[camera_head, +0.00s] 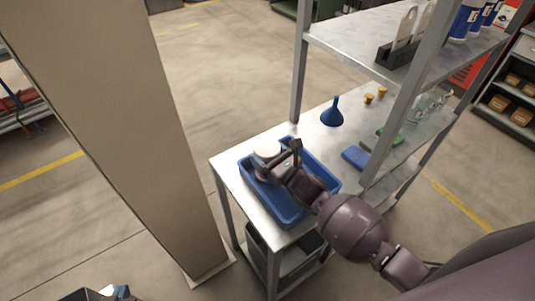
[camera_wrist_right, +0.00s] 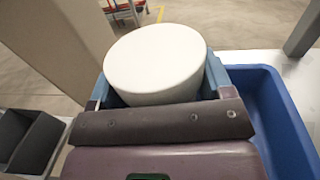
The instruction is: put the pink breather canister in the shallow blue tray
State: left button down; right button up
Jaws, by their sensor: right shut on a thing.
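The shallow blue tray (camera_head: 287,219) sits at the near left end of the metal bench; its blue side also shows in the right wrist view (camera_wrist_right: 287,125). My right gripper (camera_head: 279,158) is shut on a round canister (camera_head: 266,149) at the tray's far left corner. The canister's broad pale, off-white top faces up in the right wrist view (camera_wrist_right: 155,65); I see no clear pink on it. Its lower part is hidden, so I cannot tell whether it touches the tray floor. My left gripper (camera_head: 100,293) is only partly visible at the bottom left edge.
A blue funnel (camera_head: 332,114), two small orange-brown pieces (camera_head: 369,98), a blue block (camera_head: 355,157) and clear glassware (camera_head: 424,107) stand on the bench (camera_head: 225,165). A bench post (camera_head: 405,105) rises right of the tray. A thick beige column (camera_head: 125,130) stands to the left.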

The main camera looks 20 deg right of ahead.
jog(key=o, duration=1.1)
jog(key=shift+f, duration=0.1)
jog(key=shift+r, duration=0.2)
jog(key=v, duration=0.7)
jog(key=shift+s+d, duration=0.15)
jog(key=shift+s, duration=0.05)
